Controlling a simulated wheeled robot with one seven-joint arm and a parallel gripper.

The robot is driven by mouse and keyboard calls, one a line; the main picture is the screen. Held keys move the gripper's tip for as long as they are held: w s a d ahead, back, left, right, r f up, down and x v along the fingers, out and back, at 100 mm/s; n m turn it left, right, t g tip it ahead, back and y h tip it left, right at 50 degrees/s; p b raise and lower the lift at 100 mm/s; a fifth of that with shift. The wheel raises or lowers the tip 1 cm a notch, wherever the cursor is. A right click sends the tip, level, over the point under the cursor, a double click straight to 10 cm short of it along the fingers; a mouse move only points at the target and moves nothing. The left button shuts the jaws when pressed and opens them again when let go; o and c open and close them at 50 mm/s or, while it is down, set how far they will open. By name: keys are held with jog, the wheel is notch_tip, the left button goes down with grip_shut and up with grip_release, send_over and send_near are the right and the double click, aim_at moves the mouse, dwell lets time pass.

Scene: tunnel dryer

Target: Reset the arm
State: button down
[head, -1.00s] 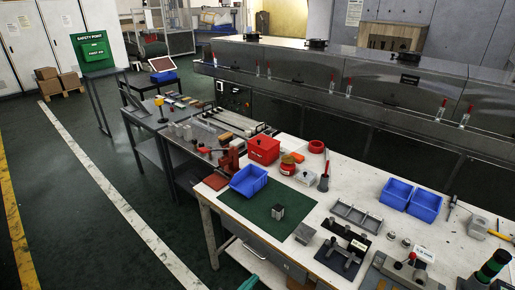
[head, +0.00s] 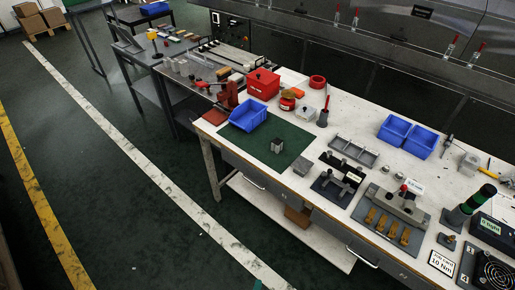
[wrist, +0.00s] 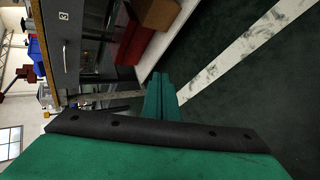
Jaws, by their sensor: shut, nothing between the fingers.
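My gripper (wrist: 160,95) shows in the wrist view as two green fingers pressed together, with nothing between them. It is in free space beside the workbench, over the dark green floor. The wrist view is turned sideways, with the bench's drawer front (wrist: 68,50) at the left. In the head view almost nothing of my arm shows, only a tiny green bit at the bottom edge.
The white workbench (head: 207,160) fills the middle and right of the head view. It carries blue bins (head: 248,115), a red box (head: 263,84) and metal fixtures. Its lower shelf (head: 290,230) holds a brown box (head: 297,217). The floor left of it is clear.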

jog(key=s+r+m+t, duration=0.1)
jog(key=s+r+m, duration=0.4)
jog(key=r, duration=0.4)
jog(key=s+r+m+t+y, duration=0.1)
jog(key=s+r+m, duration=0.4)
jog(key=r, duration=0.5)
jog(key=s+r+m+t+y, duration=0.1)
jog(key=s+r+m+t, duration=0.1)
jog(key=s+r+m, duration=0.4)
notch_tip(320, 180, up, 4)
jog(key=shift+r+m+t, duration=0.15)
jog(key=shift+m+t, duration=0.15)
jog(key=shift+m, duration=0.1)
